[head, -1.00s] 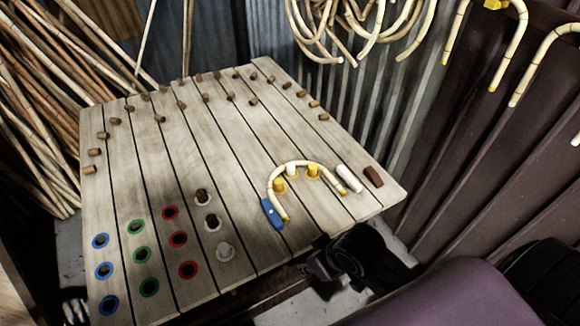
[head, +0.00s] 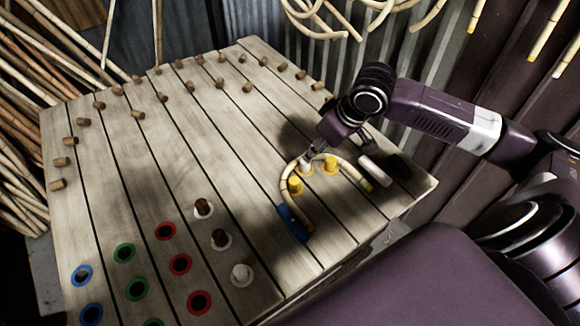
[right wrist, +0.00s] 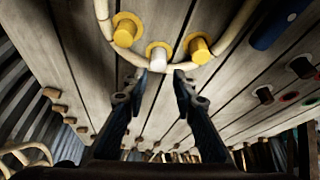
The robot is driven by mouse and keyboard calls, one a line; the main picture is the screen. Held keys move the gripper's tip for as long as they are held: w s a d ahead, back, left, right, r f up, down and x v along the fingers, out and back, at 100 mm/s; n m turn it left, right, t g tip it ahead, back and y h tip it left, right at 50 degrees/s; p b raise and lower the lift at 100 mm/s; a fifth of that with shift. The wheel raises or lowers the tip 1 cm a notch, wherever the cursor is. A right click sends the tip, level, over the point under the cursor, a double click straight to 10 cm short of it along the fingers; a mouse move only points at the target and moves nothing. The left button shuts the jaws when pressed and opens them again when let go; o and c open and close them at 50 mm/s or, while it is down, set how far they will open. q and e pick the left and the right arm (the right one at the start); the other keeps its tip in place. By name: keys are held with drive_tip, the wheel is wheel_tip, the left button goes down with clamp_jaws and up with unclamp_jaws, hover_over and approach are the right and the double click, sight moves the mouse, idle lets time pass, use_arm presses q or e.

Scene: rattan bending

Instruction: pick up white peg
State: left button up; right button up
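A white peg (right wrist: 159,59) stands in a yellow-ringed hole between two yellow pegs; the head view shows it only partly, by the gripper (head: 306,167). The yellow pegs (right wrist: 126,32) (right wrist: 198,46) show clearly in the right wrist view, inside the curve of a bent rattan piece (right wrist: 234,30). My right gripper (right wrist: 160,76) is open and empty. Its two fingertips point at the white peg, which appears centred between and just beyond them. In the head view the right gripper (head: 314,155) is low over the board. My left gripper is in neither view.
The slatted board (head: 190,130) holds brown pegs along its far and left edges. A blue block (head: 293,222) lies at one rattan end, a white cylinder (head: 376,170) near the other.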

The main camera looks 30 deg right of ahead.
sight(310, 174)
drive_tip(key=x, duration=0.3)
drive_tip(key=shift+d+f, duration=0.1)
drive_tip(key=shift+f, duration=0.3)
drive_tip(key=x, duration=0.2)
drive_tip(key=shift+w+f+p, duration=0.25)
drive_tip(key=shift+w+p, duration=0.05)
drive_tip(key=shift+p, duration=0.05)
drive_tip(key=shift+w+f, duration=0.15)
drive_tip(key=shift+f, duration=0.25)
drive_tip(key=c, duration=0.5)
drive_tip(key=shift+c, duration=0.5)
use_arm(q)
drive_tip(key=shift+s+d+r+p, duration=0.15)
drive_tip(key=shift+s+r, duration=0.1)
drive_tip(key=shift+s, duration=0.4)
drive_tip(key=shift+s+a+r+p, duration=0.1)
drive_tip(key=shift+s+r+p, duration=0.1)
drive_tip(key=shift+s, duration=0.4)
use_arm(e)
wheel_tip(310, 174, up, 20)
